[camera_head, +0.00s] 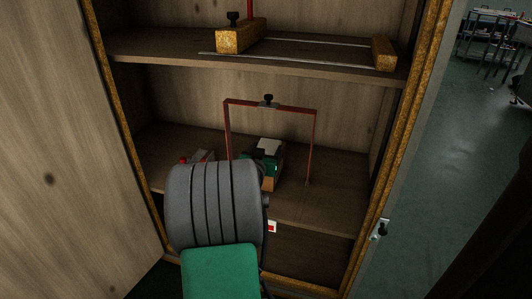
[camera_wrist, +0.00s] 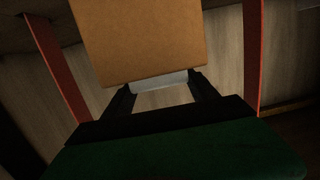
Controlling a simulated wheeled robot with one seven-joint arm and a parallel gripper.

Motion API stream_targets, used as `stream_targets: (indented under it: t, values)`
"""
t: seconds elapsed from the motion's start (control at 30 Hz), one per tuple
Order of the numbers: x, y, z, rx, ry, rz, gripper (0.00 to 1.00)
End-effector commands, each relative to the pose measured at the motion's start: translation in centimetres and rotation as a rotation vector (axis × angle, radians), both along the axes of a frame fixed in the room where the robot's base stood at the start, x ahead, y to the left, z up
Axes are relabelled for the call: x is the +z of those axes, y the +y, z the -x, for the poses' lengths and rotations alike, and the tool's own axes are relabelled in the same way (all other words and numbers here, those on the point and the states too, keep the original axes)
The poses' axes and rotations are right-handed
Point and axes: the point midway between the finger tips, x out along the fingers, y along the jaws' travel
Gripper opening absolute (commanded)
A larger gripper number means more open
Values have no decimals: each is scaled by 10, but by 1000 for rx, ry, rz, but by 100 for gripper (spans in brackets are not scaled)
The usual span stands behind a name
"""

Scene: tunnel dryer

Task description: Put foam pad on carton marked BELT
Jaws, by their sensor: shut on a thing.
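My gripper (camera_head: 262,160) reaches into the cabinet's middle shelf, mostly hidden in the head view behind my own grey and green arm. In the wrist view, its two dark fingers (camera_wrist: 160,86) are shut on a pale, flat piece that looks like the foam pad (camera_wrist: 152,85). The pad shows as a whitish patch in the head view (camera_head: 268,145). A plain brown carton (camera_wrist: 140,40) fills the top middle of the wrist view, right by the pad; whether they touch I cannot tell. Some of its brown side shows below my gripper (camera_head: 269,184). No BELT marking is readable.
A red frame (camera_head: 314,145) with a black knob stands around the gripper; its posts flank both sides in the wrist view. A grey and red item (camera_head: 197,156) lies left. The middle shelf (camera_head: 340,190) is bare at right. An upper shelf (camera_head: 160,48) hangs above.

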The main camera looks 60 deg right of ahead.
Motion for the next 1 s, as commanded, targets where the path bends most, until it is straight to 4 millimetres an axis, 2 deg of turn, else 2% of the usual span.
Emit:
stream_targets:
  t: [0.17,0.2,0.43,0.77,0.87,1.0]
  values:
    - [-4,0,0,0,1,-2,30]
    - [-3,0,0,0,0,-1,71]
    - [-3,0,0,0,0,-1,89]
    - [2,2,0,1,1,0,91]
    - [6,17,2,3,2,-2,91]
    - [14,52,9,5,2,0,91]
